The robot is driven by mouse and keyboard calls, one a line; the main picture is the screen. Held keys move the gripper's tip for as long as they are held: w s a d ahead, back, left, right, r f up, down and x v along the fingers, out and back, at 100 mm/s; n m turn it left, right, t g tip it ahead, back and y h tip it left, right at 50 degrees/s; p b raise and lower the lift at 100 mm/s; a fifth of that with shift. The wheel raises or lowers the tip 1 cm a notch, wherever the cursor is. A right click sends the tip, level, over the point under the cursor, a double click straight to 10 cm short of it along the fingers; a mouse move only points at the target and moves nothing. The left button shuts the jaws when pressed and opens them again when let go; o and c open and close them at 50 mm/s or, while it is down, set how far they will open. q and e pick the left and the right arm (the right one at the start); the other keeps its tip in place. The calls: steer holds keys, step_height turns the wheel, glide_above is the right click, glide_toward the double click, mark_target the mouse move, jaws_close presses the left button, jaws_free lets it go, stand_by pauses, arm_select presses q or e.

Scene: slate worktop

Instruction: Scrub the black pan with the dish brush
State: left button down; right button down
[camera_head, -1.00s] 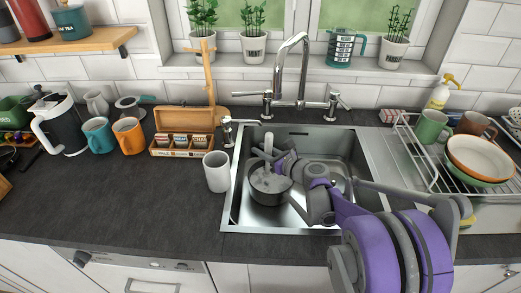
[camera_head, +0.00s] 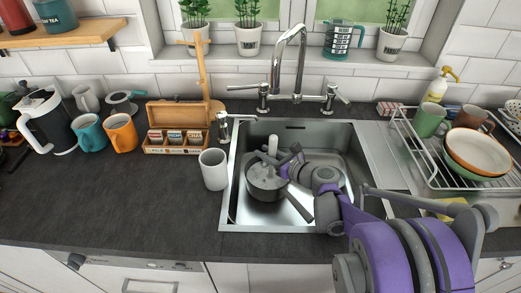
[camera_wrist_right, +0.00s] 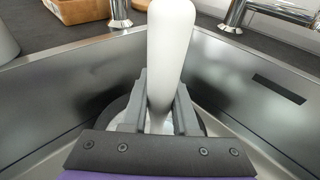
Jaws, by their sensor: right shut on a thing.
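The black pan (camera_head: 262,190) sits in the sink, its handle pointing to the lower right. The dish brush has a thick white handle (camera_head: 272,144) that stands nearly upright over the pan. My right gripper (camera_head: 280,162) reaches in from the right above the pan and is shut on this handle. In the right wrist view the two grey fingers (camera_wrist_right: 159,100) press on both sides of the white handle (camera_wrist_right: 171,45). The brush head is hidden below the fingers, so its contact with the pan cannot be told. My left gripper is not in view.
A white mug (camera_head: 213,170) is left of the sink, and a dish rack (camera_head: 425,165) with crockery is at the right. The worktop (camera_head: 110,200) at front left is clear.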

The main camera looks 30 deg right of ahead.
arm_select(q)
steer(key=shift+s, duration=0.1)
arm_select(e)
steer(key=shift+s+a+f, duration=0.15)
steer(key=shift+s+f, duration=0.2)
steer(key=shift+s, duration=0.3)
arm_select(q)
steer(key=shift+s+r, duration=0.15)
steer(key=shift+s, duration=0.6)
arm_select(e)
steer(key=w, duration=0.2)
steer(key=w+r, duration=0.1)
steer(key=w, duration=0.2)
steer(key=shift+w+r, duration=0.1)
steer(key=shift+w, duration=0.15)
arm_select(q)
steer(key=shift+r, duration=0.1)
arm_select(e)
steer(key=shift+r, duration=0.1)
